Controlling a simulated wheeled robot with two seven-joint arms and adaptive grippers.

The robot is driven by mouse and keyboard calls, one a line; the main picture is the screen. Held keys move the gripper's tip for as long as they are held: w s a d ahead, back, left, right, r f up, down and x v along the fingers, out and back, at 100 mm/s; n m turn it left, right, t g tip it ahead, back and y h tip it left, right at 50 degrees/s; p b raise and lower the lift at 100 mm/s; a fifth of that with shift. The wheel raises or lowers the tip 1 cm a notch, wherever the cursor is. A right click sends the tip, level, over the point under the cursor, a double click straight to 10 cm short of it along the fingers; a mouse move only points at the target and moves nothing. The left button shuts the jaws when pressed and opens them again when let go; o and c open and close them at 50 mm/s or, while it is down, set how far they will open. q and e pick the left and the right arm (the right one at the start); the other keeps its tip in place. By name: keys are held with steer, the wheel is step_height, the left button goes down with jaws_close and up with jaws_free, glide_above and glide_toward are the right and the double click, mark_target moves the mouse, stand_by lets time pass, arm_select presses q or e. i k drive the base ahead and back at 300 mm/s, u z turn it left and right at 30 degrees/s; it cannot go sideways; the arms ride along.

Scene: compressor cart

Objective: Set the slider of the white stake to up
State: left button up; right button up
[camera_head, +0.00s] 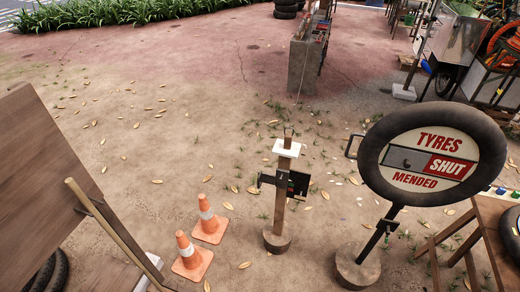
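A wooden stake (281,208) stands upright near the middle of the view, in a round wooden base (277,241). A white block (287,148) sits near its top, with a small dark metal piece above it. A dark box (298,184) with small red and green marks is on its right side at mid height, and a dark bracket sticks out to the left. The slider is too small to make out clearly, so I cannot tell its position. Neither of my grippers is in view.
Two orange cones (209,222) (191,256) stand left of the stake. A round tyre sign (436,151) reading TYRES SHUT MENDED stands to its right. A brown board (45,170) is at left, a wooden table (490,212) at right. Sandy ground behind the stake is mostly clear.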

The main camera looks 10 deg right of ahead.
mark_target(272, 181)
steer(key=z, duration=0.05)
steer(key=k, duration=1.15)
steer(key=u, duration=1.05)
steer(key=i, duration=1.35)
steer(key=z, duration=0.55)
steer(key=i, duration=0.5)
steer(key=z, duration=0.45)
